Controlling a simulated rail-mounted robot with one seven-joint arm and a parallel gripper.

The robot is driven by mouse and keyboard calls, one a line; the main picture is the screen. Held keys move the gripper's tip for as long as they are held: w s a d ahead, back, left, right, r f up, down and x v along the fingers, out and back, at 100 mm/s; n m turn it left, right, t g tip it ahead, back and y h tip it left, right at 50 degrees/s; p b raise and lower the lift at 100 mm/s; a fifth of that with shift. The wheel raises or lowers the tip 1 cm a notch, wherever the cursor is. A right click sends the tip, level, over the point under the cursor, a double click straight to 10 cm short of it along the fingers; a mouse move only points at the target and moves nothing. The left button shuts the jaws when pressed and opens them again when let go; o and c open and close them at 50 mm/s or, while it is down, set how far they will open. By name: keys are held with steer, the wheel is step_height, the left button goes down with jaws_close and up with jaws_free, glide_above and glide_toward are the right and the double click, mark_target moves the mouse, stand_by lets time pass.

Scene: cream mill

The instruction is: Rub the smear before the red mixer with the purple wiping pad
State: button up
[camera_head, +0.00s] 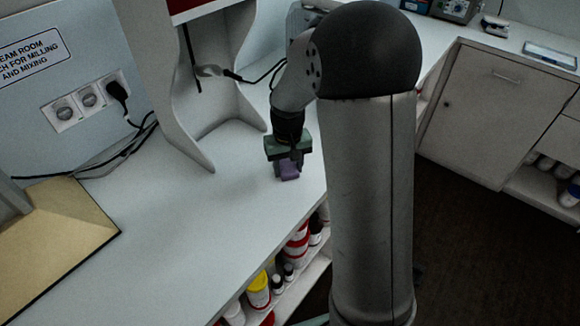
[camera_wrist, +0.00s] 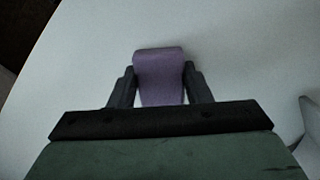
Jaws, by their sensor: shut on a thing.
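The purple wiping pad (camera_head: 290,170) is low over the white bench top (camera_head: 190,235), near its front edge. My gripper (camera_head: 290,162) is shut on it. In the wrist view the pad (camera_wrist: 159,77) sits between the two dark fingers of my gripper (camera_wrist: 160,88), with the pale bench behind it. I cannot tell whether the pad touches the bench. No smear shows in either view. A red machine part (camera_head: 188,6) shows only at the top edge in the head view; the rest of it is out of frame.
A grey stand (camera_head: 185,110) rises from the bench left of my gripper. Black cables (camera_head: 130,145) run from the wall sockets (camera_head: 85,102). A yellowish board (camera_head: 60,245) lies at left. Bottles (camera_head: 260,290) fill the shelf below. The bench front is clear.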

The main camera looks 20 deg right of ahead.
steer(key=shift+w+a+r, duration=0.2)
steer(key=shift+w+a, duration=0.05)
steer(key=shift+w, duration=0.1)
steer(key=shift+w+a+f+p, duration=0.2)
steer(key=shift+w+a, duration=0.35)
steer(key=shift+w, duration=0.25)
steer(key=shift+w+a+f+p, duration=0.1)
steer(key=shift+w+a+p, duration=0.05)
steer(key=shift+w+a, duration=0.55)
steer(key=shift+w+r, duration=0.3)
steer(key=shift+w, duration=0.05)
step_height(320, 180, up, 8)
steer(key=p, duration=0.4)
steer(key=shift+f+p, duration=0.2)
steer(key=shift+p, duration=0.2)
